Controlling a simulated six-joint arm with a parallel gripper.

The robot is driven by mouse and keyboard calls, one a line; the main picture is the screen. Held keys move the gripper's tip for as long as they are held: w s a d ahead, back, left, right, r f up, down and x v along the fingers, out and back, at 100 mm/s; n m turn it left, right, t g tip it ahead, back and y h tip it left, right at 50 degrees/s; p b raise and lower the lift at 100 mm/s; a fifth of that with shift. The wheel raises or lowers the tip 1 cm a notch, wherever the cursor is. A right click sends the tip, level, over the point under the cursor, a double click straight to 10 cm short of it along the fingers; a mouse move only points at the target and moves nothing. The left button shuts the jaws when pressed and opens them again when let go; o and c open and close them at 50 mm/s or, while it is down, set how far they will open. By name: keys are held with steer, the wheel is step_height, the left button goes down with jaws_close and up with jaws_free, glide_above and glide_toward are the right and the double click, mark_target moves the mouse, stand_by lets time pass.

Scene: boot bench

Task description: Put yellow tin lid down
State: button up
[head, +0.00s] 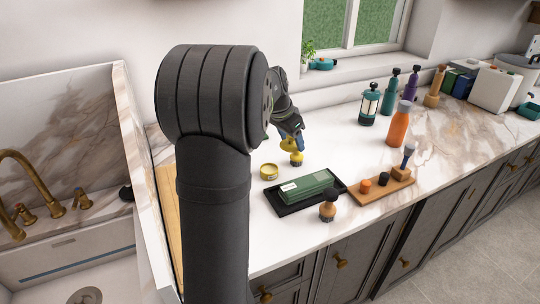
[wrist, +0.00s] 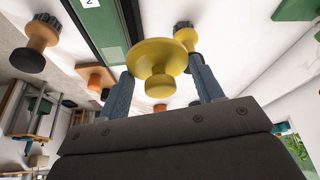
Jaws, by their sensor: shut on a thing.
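The yellow tin lid (head: 288,146) is a round disc with a knob. In the wrist view the lid (wrist: 157,58) sits between the fingertips of my gripper (wrist: 160,68), with its knob facing the palm. My gripper (head: 289,139) is shut on the lid, with a finger at either side of its rim, and holds it above the white counter.
A black tray (head: 283,209) with a green box (head: 306,186) lies in front. A wooden-handled brush (head: 327,208) and a wooden board (head: 370,194) are near the front edge. Bare counter lies between.

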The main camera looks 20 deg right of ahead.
steer(key=w+a+f+n, duration=0.1)
steer(key=w+f+n, duration=0.1)
steer(key=w, duration=0.3)
steer(key=w+a+f+n+t, duration=0.1)
steer(key=w+f+n, duration=0.1)
steer(key=w, duration=0.2)
steer(key=w+a+f+n+t+y, duration=0.1)
steer(key=w+f+n, duration=0.1)
steer(key=w, duration=0.3)
steer(key=shift+w+f+n, duration=0.3)
steer(key=shift+f, duration=2.9)
steer(key=shift+f, duration=0.15)
steer(key=o, duration=0.9)
steer(key=shift+o, duration=0.2)
steer(key=shift+r, duration=0.25)
steer(key=v, duration=1.2)
